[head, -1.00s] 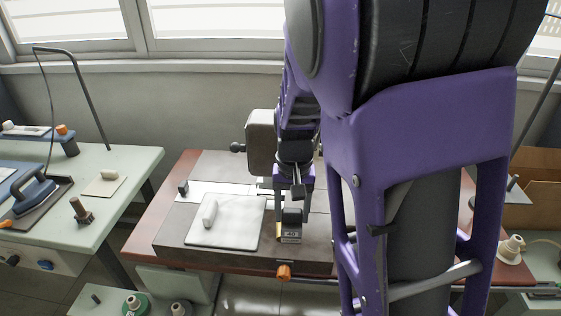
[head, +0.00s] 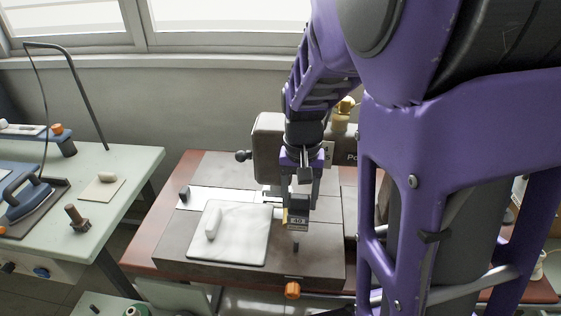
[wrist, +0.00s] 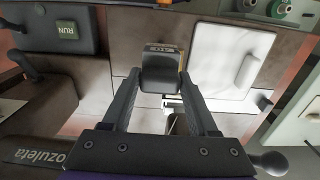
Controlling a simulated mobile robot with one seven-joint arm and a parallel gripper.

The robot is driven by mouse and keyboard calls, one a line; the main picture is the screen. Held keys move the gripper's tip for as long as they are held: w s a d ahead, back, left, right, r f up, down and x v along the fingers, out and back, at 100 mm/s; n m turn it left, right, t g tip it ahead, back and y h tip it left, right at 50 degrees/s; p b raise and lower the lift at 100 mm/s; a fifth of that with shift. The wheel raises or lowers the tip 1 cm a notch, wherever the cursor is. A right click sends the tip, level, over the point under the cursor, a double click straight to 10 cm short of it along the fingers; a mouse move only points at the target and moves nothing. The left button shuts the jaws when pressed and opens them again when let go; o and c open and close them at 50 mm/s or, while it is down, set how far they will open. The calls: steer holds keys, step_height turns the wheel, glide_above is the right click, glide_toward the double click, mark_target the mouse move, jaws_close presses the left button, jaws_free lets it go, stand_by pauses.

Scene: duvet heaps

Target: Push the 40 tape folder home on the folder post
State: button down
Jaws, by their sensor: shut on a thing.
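The 40 tape folder (head: 298,213) is a small dark block with a pale label reading 40 and a yellowish edge. My gripper (head: 299,198) is shut on it over the machine bed; the folder also shows between the fingers in the wrist view (wrist: 161,73). A short dark peg (head: 296,246) stands on the bed just in front of and below the folder. I cannot tell whether this peg is the folder post, nor whether the folder touches any post; its underside is hidden.
A white padded cloth (head: 236,248) with a pale roll lies left of the folder. The sewing machine head (head: 268,140) stands behind. An orange knob (head: 292,290) is at the front edge. A pale side table (head: 125,185) with an iron stands at the left.

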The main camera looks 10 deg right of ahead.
mark_target(298, 216)
steer(key=shift+f+b, duration=2.05)
steer(key=shift+f, duration=0.85)
steer(key=shift+f+b, duration=1.65)
steer(key=shift+f, duration=0.9)
steer(key=shift+c, duration=0.5)
jaws_free()
step_height(298, 216, up, 18)
steer(key=p, duration=0.3)
steer(key=shift+f+p, duration=0.25)
steer(key=shift+p, duration=0.15)
